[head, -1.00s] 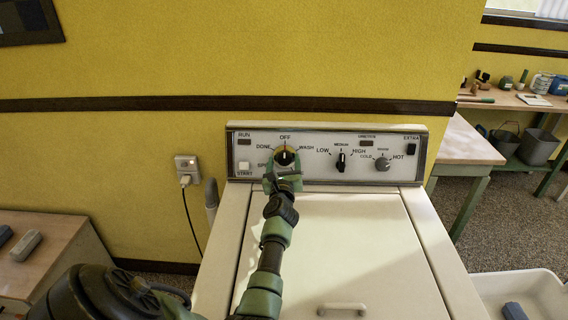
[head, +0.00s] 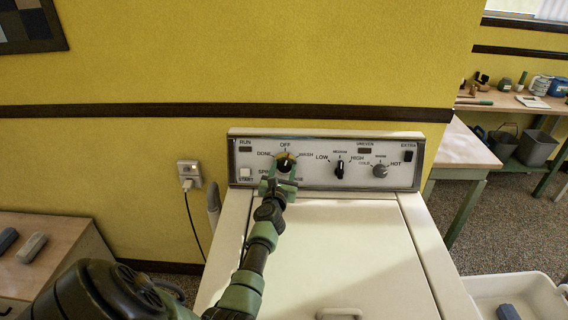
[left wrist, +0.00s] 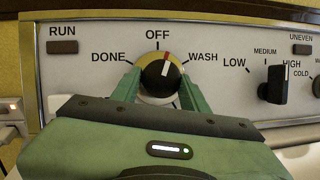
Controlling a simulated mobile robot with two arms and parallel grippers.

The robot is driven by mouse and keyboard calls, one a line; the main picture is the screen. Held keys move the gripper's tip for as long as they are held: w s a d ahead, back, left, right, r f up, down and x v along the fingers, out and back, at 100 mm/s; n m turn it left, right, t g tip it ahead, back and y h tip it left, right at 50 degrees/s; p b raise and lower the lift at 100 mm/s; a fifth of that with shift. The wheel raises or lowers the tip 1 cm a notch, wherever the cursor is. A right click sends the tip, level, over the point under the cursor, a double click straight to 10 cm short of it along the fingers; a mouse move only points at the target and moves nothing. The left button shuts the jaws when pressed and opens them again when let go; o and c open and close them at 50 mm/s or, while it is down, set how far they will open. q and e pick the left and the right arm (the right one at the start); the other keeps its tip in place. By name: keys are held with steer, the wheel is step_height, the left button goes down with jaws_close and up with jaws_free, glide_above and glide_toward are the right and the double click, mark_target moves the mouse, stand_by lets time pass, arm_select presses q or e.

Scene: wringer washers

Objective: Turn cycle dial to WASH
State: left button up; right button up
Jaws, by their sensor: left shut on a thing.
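The cycle dial (head: 285,162) is a round black knob at the left of the washer's control panel. It also shows large in the left wrist view (left wrist: 160,77), under the labels OFF, DONE and WASH. Its red and white mark points up and slightly right, between OFF and WASH and nearer OFF. My left gripper (head: 284,170) is at the dial, with its green fingers (left wrist: 158,88) on either side of the knob, shut on it. The gripper hides the lower labels around the dial. My right gripper is not in view.
A black level knob (head: 339,170) and a grey temperature knob (head: 380,170) sit to the right on the panel. A white START button (head: 245,173) is at the left. The washer lid (head: 350,250) below is closed and bare. A wall outlet (head: 190,172) stands left.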

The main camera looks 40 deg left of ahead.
arm_select(q)
steer(key=m+h+p, duration=0.1)
steer(key=m, duration=0.1)
steer(key=m+h+p, duration=0.1)
steer(key=m+p, duration=0.2)
steer(key=m, duration=0.1)
steer(key=shift+s+a+r+m+h+p, duration=0.1)
steer(key=shift+a+r+m+h+p, duration=0.05)
steer(key=shift+r+m+h+p, duration=0.2)
steer(key=shift+f+m+h+p, duration=0.2)
steer(key=shift+m+h+p, duration=0.55)
steer(key=shift+m, duration=0.8)
steer(key=o, duration=1.4)
steer(key=shift+s+p, duration=0.2)
steer(key=shift+p, duration=0.2)
steer(key=shift+p+v, duration=0.9)
steer(key=shift+v, duration=2.75)
